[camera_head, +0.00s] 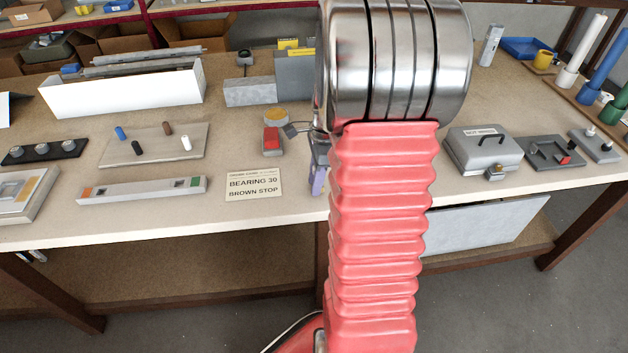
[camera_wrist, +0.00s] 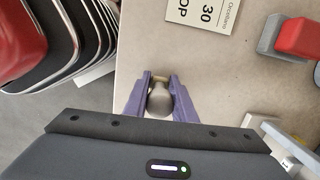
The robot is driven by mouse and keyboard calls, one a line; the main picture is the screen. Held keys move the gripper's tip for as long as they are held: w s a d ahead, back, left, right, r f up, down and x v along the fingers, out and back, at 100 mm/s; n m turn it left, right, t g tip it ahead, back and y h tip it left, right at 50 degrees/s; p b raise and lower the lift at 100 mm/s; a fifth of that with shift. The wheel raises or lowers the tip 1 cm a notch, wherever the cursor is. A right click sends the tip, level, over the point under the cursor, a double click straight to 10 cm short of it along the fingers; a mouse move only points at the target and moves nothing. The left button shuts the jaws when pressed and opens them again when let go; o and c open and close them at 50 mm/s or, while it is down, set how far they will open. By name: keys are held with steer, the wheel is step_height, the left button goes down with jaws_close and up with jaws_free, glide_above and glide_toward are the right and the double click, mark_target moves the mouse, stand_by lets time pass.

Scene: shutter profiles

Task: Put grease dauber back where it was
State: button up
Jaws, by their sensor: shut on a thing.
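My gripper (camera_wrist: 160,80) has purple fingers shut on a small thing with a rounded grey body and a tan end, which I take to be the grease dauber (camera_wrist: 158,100). In the wrist view it is held over the bare tabletop, near the table edge; its height above the top is unclear. In the head view my red arm covers most of the gripper (camera_head: 318,181), and the dauber is hidden.
A card reading "BEARING 30 BROWN STOP" (camera_head: 254,185) lies left of the gripper. A red-topped grey block (camera_head: 272,141) stands behind it. A pegged board (camera_head: 152,146) and white trough (camera_head: 125,95) are further left. A grey case (camera_head: 484,148) stands right of my arm.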

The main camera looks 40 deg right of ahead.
steer(key=o, duration=1.1)
steer(key=shift+c, duration=0.2)
steer(key=r, duration=0.4)
steer(key=d+r, duration=0.1)
steer(key=r, duration=0.7)
steer(key=shift+s+d, duration=0.15)
steer(key=shift+s, duration=0.25)
steer(key=s+a+r+n+t, duration=0.1)
steer(key=s+a+n, duration=0.2)
steer(key=a+n, duration=0.5)
steer(key=s+a+r+n+t, duration=0.2)
steer(key=s+a+n, duration=0.1)
steer(key=a+n, duration=0.5)
steer(key=s+a+r+n+t+h, duration=0.1)
steer(key=s+a+n, duration=0.3)
steer(key=a+n, duration=0.4)
steer(key=a+r, duration=0.1)
steer(key=a, duration=0.3)
steer(key=shift+a+r+t, duration=0.25)
steer(key=shift+t, duration=0.15)
